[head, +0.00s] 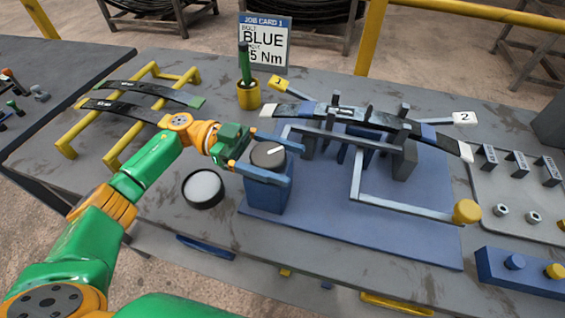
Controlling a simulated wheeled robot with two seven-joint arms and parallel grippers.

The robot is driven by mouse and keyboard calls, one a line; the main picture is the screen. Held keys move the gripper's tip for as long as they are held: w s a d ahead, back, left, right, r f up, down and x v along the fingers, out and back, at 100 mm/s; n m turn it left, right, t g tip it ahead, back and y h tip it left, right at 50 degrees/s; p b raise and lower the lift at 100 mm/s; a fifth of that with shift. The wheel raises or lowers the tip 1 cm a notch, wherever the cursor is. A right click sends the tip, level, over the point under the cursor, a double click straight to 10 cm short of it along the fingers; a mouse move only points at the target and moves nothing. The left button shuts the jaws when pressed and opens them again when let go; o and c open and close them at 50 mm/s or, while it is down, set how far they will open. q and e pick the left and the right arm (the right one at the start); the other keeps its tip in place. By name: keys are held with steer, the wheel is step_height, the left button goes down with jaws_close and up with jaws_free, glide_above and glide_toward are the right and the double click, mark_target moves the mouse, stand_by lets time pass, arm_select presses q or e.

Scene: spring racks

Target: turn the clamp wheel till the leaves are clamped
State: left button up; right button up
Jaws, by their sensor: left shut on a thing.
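The clamp wheel (268,154) is a dark round knob with a white pointer mark, on top of a blue block (268,197) at the left of the blue fixture plate (340,235). My left gripper (291,164) is shut on the wheel, with one blue finger on each side of it. The dark leaves (352,117) lie stacked and arched across the fixture's grey uprights (404,158). Their ends carry blue and white parts. I cannot tell from here how tightly the leaves are pressed. My right gripper is not in view.
A grey bar with a yellow knob (467,211) runs along the fixture's front right. A round black-rimmed dish (203,188) stands close by my left arm. A yellow cup (248,95) holds a green-handled tool. More leaves rest on a yellow rack (75,140). A job card (265,42) stands behind.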

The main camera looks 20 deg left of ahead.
mark_target(252, 151)
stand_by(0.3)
arm_select(q)
steer(key=o, duration=1.2)
steer(key=shift+w+a+f+b, duration=0.1)
steer(key=shift+a+f+b, duration=0.05)
steer(key=shift+a+b, duration=0.2)
steer(key=a+b, duration=0.1)
steer(key=a, duration=0.1)
steer(key=a+b, duration=0.1)
steer(key=a, duration=0.1)
steer(key=w+a+b, duration=0.1)
steer(key=a, duration=0.1)
steer(key=shift+a, duration=0.25)
steer(key=shift+s+r, duration=0.1)
steer(key=shift+r, duration=0.1)
